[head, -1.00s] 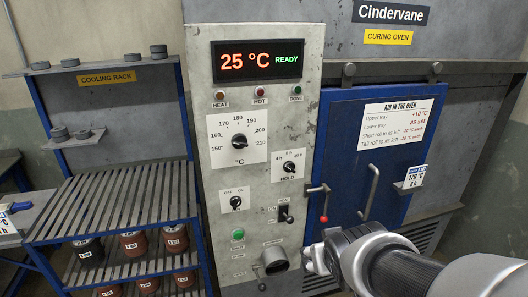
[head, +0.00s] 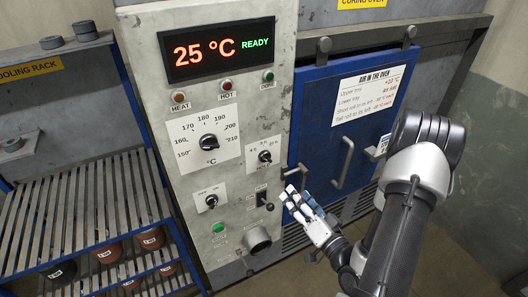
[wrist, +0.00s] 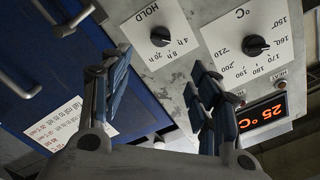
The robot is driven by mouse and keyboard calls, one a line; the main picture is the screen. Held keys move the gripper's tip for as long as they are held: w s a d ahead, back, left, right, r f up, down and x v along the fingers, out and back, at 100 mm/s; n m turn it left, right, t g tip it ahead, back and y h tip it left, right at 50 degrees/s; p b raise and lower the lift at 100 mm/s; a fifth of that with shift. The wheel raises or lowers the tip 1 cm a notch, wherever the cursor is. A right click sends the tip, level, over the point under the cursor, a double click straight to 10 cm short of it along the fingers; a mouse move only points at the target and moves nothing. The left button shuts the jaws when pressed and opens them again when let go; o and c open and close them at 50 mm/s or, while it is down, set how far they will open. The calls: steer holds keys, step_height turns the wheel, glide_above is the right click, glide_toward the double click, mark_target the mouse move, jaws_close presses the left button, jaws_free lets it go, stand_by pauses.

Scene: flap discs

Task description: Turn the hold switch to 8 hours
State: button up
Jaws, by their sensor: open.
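The hold switch (head: 265,156) is a small black knob on a white plate on the oven's grey control panel. It also shows upside down in the wrist view (wrist: 160,37), with marks for 4 h, 8 h and 20 h. Its pointer seems to face the 4 h side, but it is too small to be sure. My gripper (head: 300,205) is open and empty, in front of the blue door, to the lower right of the switch. In the wrist view its blue-padded fingers (wrist: 160,88) stand apart, with the switch beyond them. They do not touch it.
The temperature dial (head: 208,142) is up and left of the switch, and an on-off knob (head: 211,201) is below left. A black lever (head: 262,199) sits below the switch. The blue oven door (head: 345,120) with its handle (head: 343,163) is to the right. The display (head: 217,48) reads 25 °C READY.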

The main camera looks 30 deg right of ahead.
mark_target(268, 161)
steer(key=w+b, duration=0.3)
steer(key=w, duration=0.2)
steer(key=w+b, duration=0.2)
steer(key=w, duration=0.4)
steer(key=w+b, duration=0.3)
steer(key=w, duration=0.3)
steer(key=shift+a+r+b, duration=0.1)
steer(key=shift+a+b, duration=0.2)
steer(key=c, duration=1.1)
